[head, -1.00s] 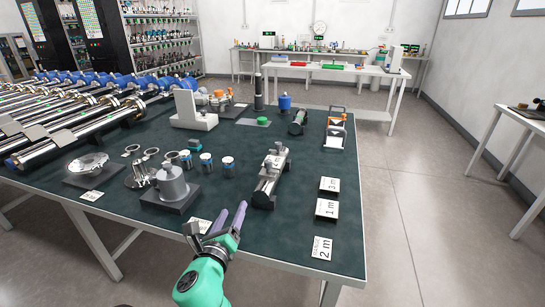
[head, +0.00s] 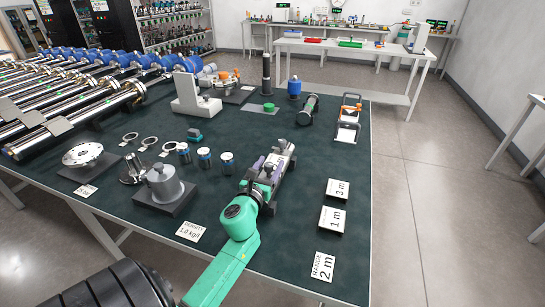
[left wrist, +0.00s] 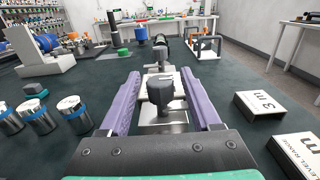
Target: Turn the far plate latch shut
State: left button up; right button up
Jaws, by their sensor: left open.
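The silver fixture (head: 284,156) stands at the middle of the dark green table, partly hidden behind my left gripper. My left gripper (head: 268,165) is over its near part with its purple fingers spread. In the left wrist view the open fingers (left wrist: 160,76) point along the fixture toward its far end. A dark grey knob-like part (left wrist: 166,98) stands between them, with gaps visible on both sides. Beyond it is a paler upper part (left wrist: 160,57), probably with the far latch, but too small to tell its angle. My right gripper is not in view.
Cards marked 3 m (head: 338,189), 1 m (head: 332,219) and 2 m (head: 323,267) lie right of the fixture. Several small jars (head: 205,158) and a grey weight (head: 165,185) stand to the left. An orange-topped frame (head: 348,118) stands farther back.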

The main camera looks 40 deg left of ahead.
pick_arm(q)
jog(key=shift+x, duration=0.8)
jog(key=shift+w+a, duration=0.2)
jog(key=shift+w, duration=0.25)
grip_shut()
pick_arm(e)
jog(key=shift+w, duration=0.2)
